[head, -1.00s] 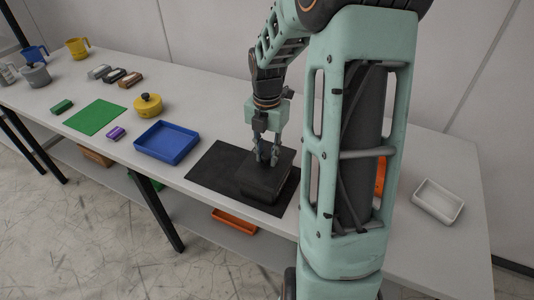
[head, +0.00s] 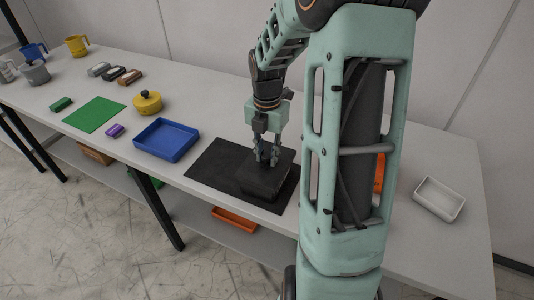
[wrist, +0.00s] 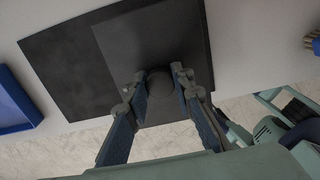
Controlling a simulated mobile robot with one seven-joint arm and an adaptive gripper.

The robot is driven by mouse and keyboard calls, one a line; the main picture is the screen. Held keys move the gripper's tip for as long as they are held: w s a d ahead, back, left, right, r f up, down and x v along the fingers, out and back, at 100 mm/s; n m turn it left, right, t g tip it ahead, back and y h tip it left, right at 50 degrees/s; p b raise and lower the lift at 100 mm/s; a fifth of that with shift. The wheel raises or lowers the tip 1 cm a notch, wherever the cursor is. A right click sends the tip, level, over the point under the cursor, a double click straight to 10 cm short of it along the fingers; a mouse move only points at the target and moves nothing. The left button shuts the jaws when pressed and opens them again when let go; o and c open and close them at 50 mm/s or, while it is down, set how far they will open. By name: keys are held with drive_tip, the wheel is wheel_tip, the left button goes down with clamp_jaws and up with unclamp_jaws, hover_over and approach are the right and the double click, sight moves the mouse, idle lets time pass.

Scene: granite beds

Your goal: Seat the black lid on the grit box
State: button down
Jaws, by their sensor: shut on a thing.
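The black lid (wrist: 140,35) is a dark square plate with a round knob (wrist: 160,84) in the wrist view. My gripper (wrist: 160,86) is shut on this knob, one finger on each side. In the head view my gripper (head: 268,162) points down at the top of a dark block, the grit box (head: 262,187) with the lid over it, on a black mat (head: 212,170). Lid and box are nearly the same dark tone, so I cannot tell whether the lid sits fully flush. The box opening is hidden.
A blue tray (head: 166,140) stands left of the mat, with a yellow pot (head: 147,104) and a green mat (head: 94,115) farther left. A white tray (head: 438,200) is at the right end. My arm hides part of the table right of the mat.

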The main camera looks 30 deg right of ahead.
sight(267, 154)
drive_tip(key=shift+f, duration=0.15)
drive_tip(key=c, duration=1.6)
unclamp_jaws()
wheel_tip(267, 154, up, 12)
